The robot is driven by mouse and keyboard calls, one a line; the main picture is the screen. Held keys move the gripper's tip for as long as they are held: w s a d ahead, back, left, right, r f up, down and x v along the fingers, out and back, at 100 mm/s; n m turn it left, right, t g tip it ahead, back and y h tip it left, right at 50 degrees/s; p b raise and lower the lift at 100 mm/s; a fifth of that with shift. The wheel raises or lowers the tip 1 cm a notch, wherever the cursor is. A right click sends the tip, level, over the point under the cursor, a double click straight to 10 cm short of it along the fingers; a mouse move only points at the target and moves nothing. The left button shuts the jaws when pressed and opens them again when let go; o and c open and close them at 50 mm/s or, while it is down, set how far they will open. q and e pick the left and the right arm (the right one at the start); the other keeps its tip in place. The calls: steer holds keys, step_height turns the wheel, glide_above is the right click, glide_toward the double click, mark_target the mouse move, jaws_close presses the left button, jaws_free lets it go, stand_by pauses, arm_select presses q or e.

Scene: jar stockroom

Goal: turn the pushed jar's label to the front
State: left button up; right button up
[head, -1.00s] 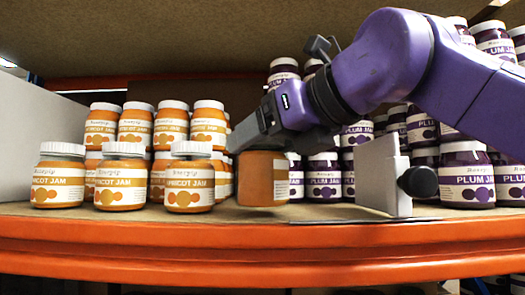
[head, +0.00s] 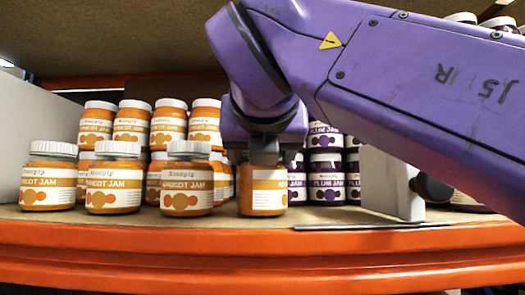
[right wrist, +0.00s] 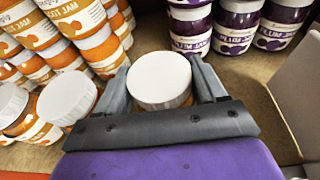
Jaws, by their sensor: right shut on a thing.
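The apricot jam jar (head: 263,193) stands upright on the shelf at the right end of the front apricot row. Its label covers most of the side facing the head camera, with plain orange glass showing at its left edge. My right gripper (head: 264,155) comes down on this jar from above and hides its lid in the head view. In the right wrist view the jar's white lid (right wrist: 160,80) sits between the two fingers of the gripper (right wrist: 163,82), which is shut on the jar. My left gripper is not in view.
Several apricot jars (head: 185,182) stand close on the left, labels facing front. Plum jam jars (head: 326,178) stand behind on the right. A white divider (head: 390,184) is right of the jar, with bare shelf between. The orange shelf edge (head: 262,246) runs along the front.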

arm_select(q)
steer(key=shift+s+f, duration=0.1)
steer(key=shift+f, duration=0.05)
arm_select(e)
steer(key=shift+s+d+f, duration=0.1)
steer(key=shift+s, duration=0.1)
steer(key=o, duration=1.6)
steer(key=shift+c, duration=0.2)
steer(key=shift+o, duration=0.7)
steer(key=shift+w+f, duration=0.1)
steer(key=shift+f, duration=0.05)
steer(key=shift+s+b, duration=0.25)
steer(key=shift+b, duration=0.1)
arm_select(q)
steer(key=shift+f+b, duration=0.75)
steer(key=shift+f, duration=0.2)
arm_select(e)
steer(key=v, duration=1)
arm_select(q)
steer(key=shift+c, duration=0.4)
arm_select(e)
steer(key=shift+w, duration=0.1)
